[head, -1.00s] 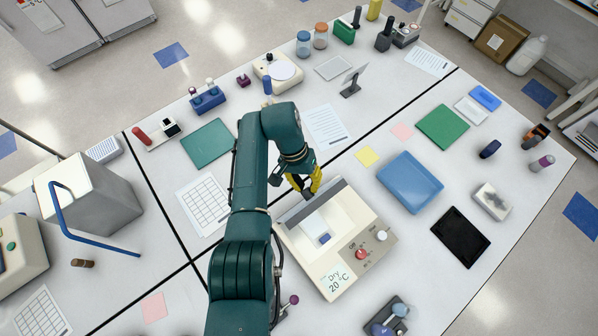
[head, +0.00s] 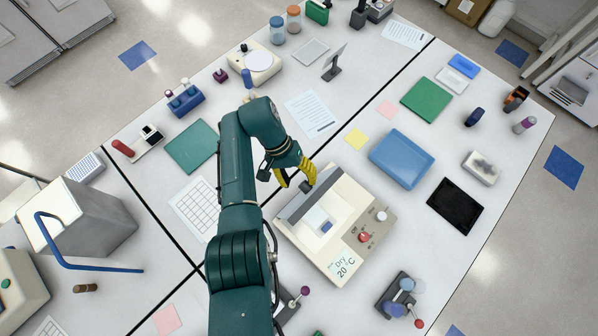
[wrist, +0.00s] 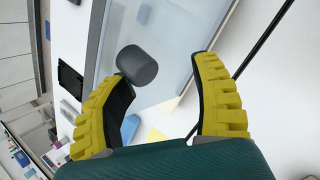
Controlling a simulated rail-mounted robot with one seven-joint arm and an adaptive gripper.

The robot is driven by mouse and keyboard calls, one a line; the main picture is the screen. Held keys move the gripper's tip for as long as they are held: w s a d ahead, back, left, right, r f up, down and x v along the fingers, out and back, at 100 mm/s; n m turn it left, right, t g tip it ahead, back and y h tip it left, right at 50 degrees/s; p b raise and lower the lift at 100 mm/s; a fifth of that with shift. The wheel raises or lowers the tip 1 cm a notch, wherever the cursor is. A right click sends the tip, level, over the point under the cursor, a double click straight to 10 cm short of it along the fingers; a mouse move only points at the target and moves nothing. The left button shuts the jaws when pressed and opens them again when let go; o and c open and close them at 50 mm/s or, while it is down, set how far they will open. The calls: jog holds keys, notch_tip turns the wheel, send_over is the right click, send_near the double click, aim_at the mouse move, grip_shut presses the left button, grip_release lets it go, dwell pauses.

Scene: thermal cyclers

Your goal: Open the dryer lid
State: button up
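The dryer is a cream box (head: 322,262) with a "Dry 20 °C" display, a red knob and a white knob. Its pale well, with a small blue item inside, shows in the head view. The lid shows there as a grey strip (head: 303,197) along the back left; its exact angle is hard to tell. In the wrist view the lid is a translucent panel (wrist: 178,50) with a grey frame. A dark round handle (wrist: 137,65) stands out from it.
Yellow sticky note (head: 356,139) lies behind.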

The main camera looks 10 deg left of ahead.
jog(key=shift+s+f, duration=0.1)
jog(key=shift+f, duration=0.05)
jog(key=v, duration=1.2)
